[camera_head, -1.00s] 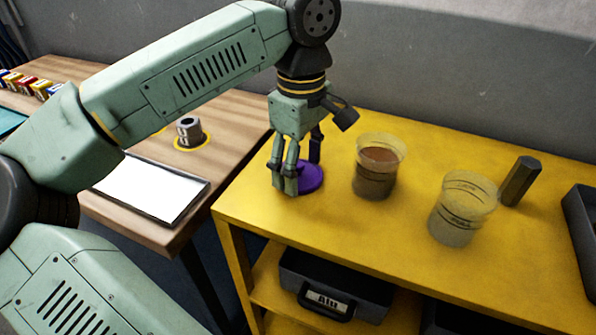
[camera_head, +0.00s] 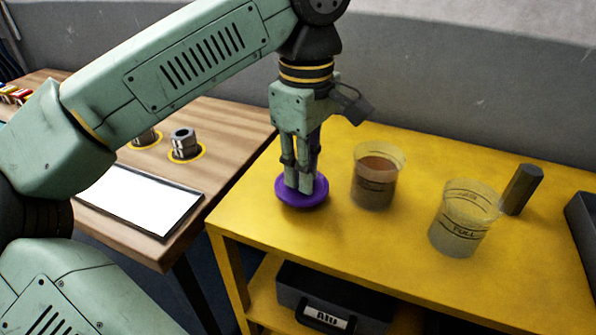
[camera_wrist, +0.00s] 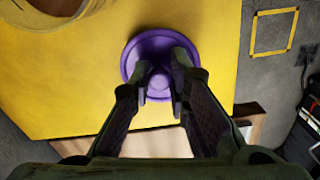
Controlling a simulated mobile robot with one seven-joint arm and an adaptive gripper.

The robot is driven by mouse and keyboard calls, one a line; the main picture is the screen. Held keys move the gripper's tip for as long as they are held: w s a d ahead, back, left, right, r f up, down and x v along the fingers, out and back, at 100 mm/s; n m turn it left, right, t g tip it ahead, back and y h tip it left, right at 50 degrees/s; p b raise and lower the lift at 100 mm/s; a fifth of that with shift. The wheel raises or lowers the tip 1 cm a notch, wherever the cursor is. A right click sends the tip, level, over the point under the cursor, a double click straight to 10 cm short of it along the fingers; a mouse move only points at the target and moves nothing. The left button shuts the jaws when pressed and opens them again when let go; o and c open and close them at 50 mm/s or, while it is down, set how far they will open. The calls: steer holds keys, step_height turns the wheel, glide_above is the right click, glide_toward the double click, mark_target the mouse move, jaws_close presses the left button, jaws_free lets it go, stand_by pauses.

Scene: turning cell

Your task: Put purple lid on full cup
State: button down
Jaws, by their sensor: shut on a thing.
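The purple lid (camera_head: 316,198) is a round disc near the left part of the yellow bench; whether it touches the top is hard to tell. My gripper (camera_head: 299,187) points down at its middle. In the wrist view, my fingers (camera_wrist: 160,88) are shut on the small central knob of the lid (camera_wrist: 135,60). Right of the lid stands a clear cup with brown contents (camera_head: 374,186), filled fairly high.
A dark hexagonal bar (camera_head: 521,188) stands behind the right cup, and a dark bin (camera_head: 582,230) is at the right edge. A wooden table (camera_head: 225,125) with a white tray (camera_head: 140,205) and metal parts (camera_head: 184,140) is on the left. The bench front is clear.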

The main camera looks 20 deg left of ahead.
steer(key=s+d, duration=0.2)
steer(key=s, duration=0.1)
steer(key=s+d+b, duration=0.1)
steer(key=s+d, duration=0.2)
steer(key=s+d+r+b, duration=0.1)
steer(key=s+d, duration=0.1)
steer(key=shift+s+d, duration=0.4)
steer(key=shift+s+d+r, duration=0.2)
steer(key=shift+d, duration=0.05)
steer(key=w+d+r+m+p, duration=0.2)
steer(key=w+r+m+p, duration=0.2)
steer(key=w+r+p, duration=0.9)
step_height(320, 180, down, 8)
steer(key=b, duration=0.6)
steer(key=shift+w+m, duration=0.3)
steer(key=shift+w, duration=0.1)
steer(key=shift+f+p, duration=0.2)
steer(key=shift+p, duration=0.15)
stand_by(0.6)
steer(key=c, duration=1.4)
jaws_free()
steer(key=shift+c, duration=0.2)
